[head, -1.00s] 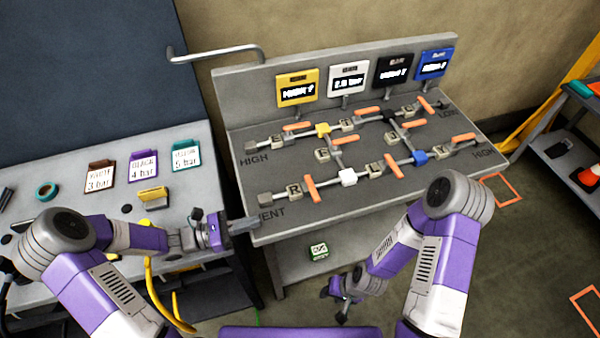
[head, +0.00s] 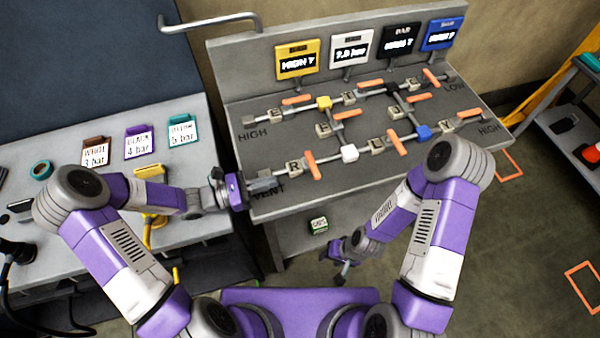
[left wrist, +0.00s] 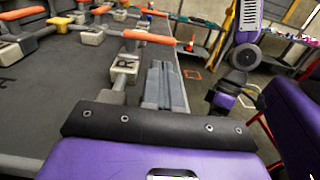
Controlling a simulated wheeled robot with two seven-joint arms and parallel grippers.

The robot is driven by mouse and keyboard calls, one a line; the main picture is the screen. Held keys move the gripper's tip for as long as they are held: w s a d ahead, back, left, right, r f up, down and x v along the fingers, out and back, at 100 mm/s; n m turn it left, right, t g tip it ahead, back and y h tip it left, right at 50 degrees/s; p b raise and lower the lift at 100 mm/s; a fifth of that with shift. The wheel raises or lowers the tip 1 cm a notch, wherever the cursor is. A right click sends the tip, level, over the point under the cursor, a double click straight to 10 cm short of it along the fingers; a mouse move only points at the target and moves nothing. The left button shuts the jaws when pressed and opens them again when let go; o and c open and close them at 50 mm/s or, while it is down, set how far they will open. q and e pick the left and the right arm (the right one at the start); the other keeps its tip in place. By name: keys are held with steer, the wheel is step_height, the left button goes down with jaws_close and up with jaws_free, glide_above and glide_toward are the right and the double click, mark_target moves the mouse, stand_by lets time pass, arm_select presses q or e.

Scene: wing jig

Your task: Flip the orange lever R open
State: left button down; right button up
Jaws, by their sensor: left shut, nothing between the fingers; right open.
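The orange lever R (head: 312,166) sits on the front pipe of the sloped panel, just right of the grey block marked R (head: 294,167). It lies crosswise to the pipe. In the left wrist view the lever (left wrist: 148,37) shows beyond the R block (left wrist: 125,68). My left gripper (head: 276,184) is shut and empty over the panel's front left corner by the VENT label, left of the lever and apart from it. Its closed fingers (left wrist: 164,88) point past the right side of the R block. My right gripper (head: 341,274) is open and low in front of the bench, away from the panel.
Several other orange levers stand on the pipes, the closest along the front pipe being one (head: 397,142) beyond the white block (head: 349,153). Four coloured signs, including a yellow one (head: 297,62), line the back. A side table (head: 70,195) with tags stands left.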

mark_target(312, 167)
arm_select(q)
steer(key=x, duration=0.9)
steer(key=shift+d+b, duration=0.1)
steer(key=shift+b, duration=0.2)
steer(key=shift+w+f, duration=0.1)
